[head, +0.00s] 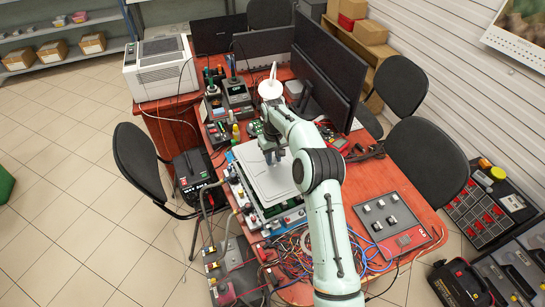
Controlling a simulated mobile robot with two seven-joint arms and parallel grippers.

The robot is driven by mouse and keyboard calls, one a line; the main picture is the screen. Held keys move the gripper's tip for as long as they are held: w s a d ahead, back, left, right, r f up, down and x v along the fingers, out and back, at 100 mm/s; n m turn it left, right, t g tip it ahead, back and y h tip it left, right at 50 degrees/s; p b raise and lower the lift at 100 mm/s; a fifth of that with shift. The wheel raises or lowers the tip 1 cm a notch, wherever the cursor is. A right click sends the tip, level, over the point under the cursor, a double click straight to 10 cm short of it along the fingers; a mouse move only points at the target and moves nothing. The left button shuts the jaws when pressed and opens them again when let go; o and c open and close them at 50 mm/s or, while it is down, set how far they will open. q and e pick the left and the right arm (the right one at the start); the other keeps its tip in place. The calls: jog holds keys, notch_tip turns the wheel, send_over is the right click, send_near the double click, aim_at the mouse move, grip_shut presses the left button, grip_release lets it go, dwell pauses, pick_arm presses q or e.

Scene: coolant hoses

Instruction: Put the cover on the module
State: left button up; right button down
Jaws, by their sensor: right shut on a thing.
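The cover (262,186) is a flat pale grey plate with rounded corners in the middle of the red table. It lies over the module (285,215), whose green boards and connectors show along the near and left edges. I cannot tell whether the cover touches the module or is held just above it. My right gripper (273,157) points down at the far part of the cover and is shut on it. My arm hides part of the cover's right side. My left gripper is not in view.
Hoses and fittings (225,262) stand left of and in front of the module. Tangled cables (295,255) lie near it. A grey panel (390,220) lies to the right. Tools and instruments (236,92) and monitors (325,75) crowd the far end.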

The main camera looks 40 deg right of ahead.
aim_at(273, 169)
jog(key=shift+s+f+b, duration=0.1)
jog(key=shift+f+b, duration=0.35)
jog(key=shift+f, duration=1.5)
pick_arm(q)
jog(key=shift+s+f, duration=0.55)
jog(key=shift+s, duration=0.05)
pick_arm(e)
jog(key=shift+f, duration=0.25)
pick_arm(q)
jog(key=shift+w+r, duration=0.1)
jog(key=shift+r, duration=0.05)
pick_arm(e)
jog(key=shift+f, duration=0.25)
jog(key=shift+f, duration=0.65)
jog(key=shift+f, duration=0.25)
jog(key=shift+f, duration=0.35)
